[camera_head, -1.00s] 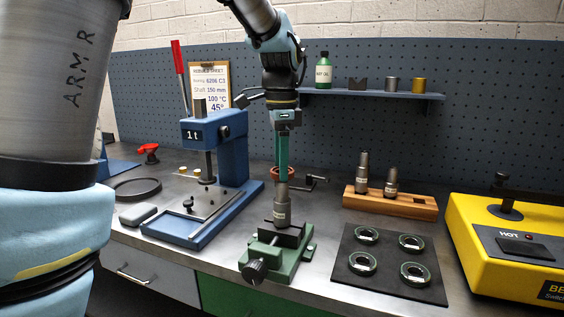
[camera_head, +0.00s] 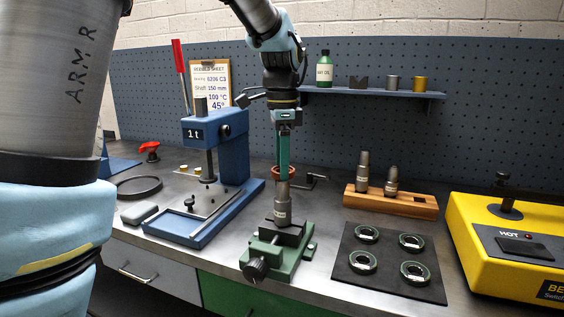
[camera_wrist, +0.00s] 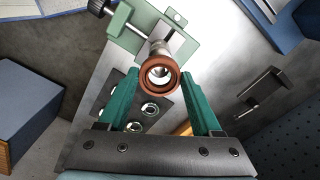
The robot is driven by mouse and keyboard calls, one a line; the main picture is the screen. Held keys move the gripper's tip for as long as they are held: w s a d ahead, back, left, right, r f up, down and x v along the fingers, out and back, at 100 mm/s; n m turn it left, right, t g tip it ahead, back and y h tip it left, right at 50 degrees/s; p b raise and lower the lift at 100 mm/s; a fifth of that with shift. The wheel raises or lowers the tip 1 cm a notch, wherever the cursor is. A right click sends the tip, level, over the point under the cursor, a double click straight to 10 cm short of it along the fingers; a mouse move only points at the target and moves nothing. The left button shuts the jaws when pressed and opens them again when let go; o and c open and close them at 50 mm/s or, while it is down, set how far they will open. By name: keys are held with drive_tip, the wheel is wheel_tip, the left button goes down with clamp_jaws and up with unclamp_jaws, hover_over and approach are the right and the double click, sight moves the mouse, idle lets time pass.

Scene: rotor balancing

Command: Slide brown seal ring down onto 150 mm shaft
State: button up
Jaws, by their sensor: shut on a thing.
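My gripper (camera_wrist: 162,82) is shut on the brown seal ring (camera_wrist: 146,88), its two green fingers on either side of it. In the head view the ring (camera_head: 283,172) shows as a brown band at the fingertips. The grey shaft (camera_head: 283,208) stands upright in the green vise (camera_head: 276,250). The ring is at the top of the shaft in the head view. In the wrist view the shaft (camera_wrist: 158,47) shows beyond the ring and off toward the top of the opening. I cannot tell whether the ring is around the shaft's tip or just above it.
A blue press (camera_head: 232,150) stands left of the vise. A dark mat (camera_head: 388,283) with several bearings lies to the right. Behind it is a wooden block (camera_head: 415,204) with two shafts. A yellow heater (camera_head: 520,250) is at far right. A crank-like tool (camera_head: 312,181) lies behind the vise.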

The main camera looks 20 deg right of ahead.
sight(282, 184)
drive_tip(key=shift+f, duration=0.1)
drive_tip(key=shift+f+b, duration=1.65)
drive_tip(key=shift+f, duration=1.1)
drive_tip(key=o, duration=1.3)
drive_tip(key=shift+c, duration=0.2)
wheel_tip(282, 184, up, 9)
drive_tip(key=p, duration=0.8)
drive_tip(key=shift+r, duration=0.1)
drive_tip(key=shift+a, duration=0.1)
